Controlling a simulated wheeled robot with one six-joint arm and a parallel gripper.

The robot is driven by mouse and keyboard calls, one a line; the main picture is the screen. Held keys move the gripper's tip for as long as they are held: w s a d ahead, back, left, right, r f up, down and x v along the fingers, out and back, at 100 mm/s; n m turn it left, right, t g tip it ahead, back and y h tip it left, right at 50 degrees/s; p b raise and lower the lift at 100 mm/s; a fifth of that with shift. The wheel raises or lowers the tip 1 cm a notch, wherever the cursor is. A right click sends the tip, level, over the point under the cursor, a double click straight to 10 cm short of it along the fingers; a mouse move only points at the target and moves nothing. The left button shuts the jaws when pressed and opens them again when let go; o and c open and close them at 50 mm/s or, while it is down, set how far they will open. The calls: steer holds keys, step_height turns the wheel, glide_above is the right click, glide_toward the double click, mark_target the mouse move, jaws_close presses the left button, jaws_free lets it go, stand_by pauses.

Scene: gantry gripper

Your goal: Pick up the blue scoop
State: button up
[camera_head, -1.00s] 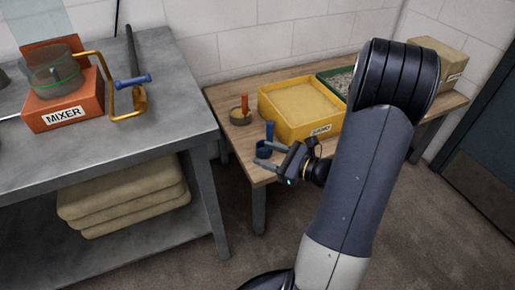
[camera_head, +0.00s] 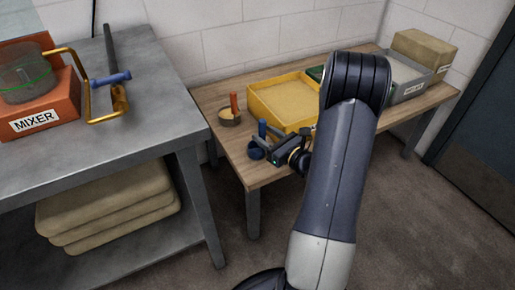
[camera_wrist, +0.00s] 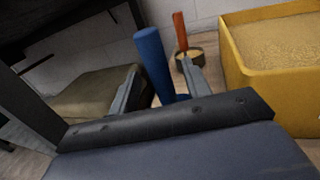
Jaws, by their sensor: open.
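The blue scoop (camera_head: 256,153) stands near the front left edge of the wooden table, with its handle (camera_head: 262,129) upright. My gripper (camera_head: 268,143) is low over the table and reaches left to the scoop. In the wrist view, the blue handle (camera_wrist: 153,60) rises between the two open fingers of my gripper (camera_wrist: 163,80), leaning a little left. The fingers are apart on either side of it, and I cannot tell whether either touches it. The scoop's cup is mostly hidden in the wrist view behind my gripper body.
An orange-handled scoop (camera_head: 230,118) stands just behind, also in the wrist view (camera_wrist: 180,32). A yellow sand bin (camera_head: 290,122) is close on the right. A grey bin (camera_head: 408,92) and a tan box (camera_head: 424,50) are farther right. The metal bench (camera_head: 160,120) stands left.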

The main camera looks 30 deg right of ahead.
steer(key=x, duration=0.4)
steer(key=shift+f, duration=0.1)
steer(key=shift+c, duration=0.5)
steer(key=c, duration=0.9)
steer(key=shift+o, duration=0.2)
